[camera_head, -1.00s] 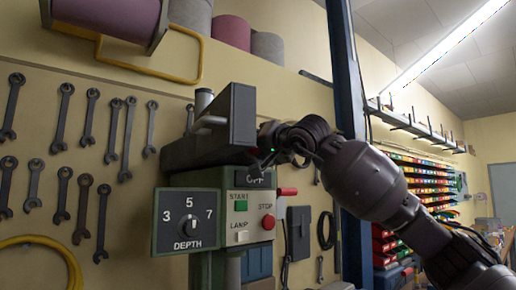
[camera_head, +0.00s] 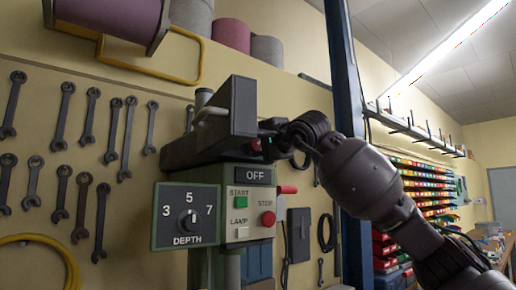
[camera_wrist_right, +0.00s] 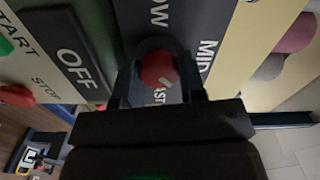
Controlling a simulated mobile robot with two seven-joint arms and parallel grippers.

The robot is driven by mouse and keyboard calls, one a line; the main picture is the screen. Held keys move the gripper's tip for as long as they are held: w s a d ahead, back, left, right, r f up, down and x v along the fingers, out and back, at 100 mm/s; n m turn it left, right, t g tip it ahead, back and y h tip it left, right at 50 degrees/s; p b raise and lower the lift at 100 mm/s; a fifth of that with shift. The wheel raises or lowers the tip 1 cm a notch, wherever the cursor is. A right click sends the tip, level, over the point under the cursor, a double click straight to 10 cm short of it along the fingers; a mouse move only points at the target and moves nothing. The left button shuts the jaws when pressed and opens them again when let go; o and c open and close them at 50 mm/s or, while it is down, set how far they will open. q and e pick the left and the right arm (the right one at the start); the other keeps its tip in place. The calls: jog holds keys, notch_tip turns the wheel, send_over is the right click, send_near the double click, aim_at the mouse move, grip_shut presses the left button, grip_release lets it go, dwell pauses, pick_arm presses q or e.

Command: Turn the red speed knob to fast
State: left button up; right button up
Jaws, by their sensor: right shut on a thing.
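The round red speed knob (camera_wrist_right: 157,68) sits on a dark panel in the right wrist view. My right gripper (camera_wrist_right: 157,85) is shut on it, with one dark finger on each side. A pale mark on the knob's lower right edge lies close to the partly hidden FAST label (camera_wrist_right: 158,97). The MID label (camera_wrist_right: 207,55) is to the right and the cut-off SLOW label is at the top. In the head view only a small red patch of the knob (camera_head: 256,145) shows beside my right gripper (camera_head: 264,137). My left gripper is in neither current view.
Below the knob are an OFF display (camera_head: 256,175), a green START button (camera_head: 240,203), a red STOP button (camera_head: 268,219) and a DEPTH dial (camera_head: 187,220). Wrenches hang on the left wall. A dark blue post (camera_head: 345,70) stands behind my right arm.

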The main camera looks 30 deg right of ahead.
pick_arm(q)
jog(key=shift+w+f, duration=0.1)
jog(key=shift+f, duration=0.2)
pick_arm(e)
jog(key=shift+m, duration=1.2)
pick_arm(q)
jog(key=shift+s+f, duration=0.15)
jog(key=shift+s, duration=0.1)
pick_arm(e)
jog(key=o, duration=0.9)
pick_arm(q)
jog(key=shift+b, duration=0.3)
pick_arm(e)
jog(key=shift+s, duration=0.1)
jog(key=shift+s, duration=0.3)
pick_arm(q)
jog(key=f+b, duration=0.2)
jog(key=shift+s+f, duration=0.3)
pick_arm(e)
jog(key=s, duration=0.6)
jog(key=s+d, duration=0.1)
jog(key=s, duration=0.3)
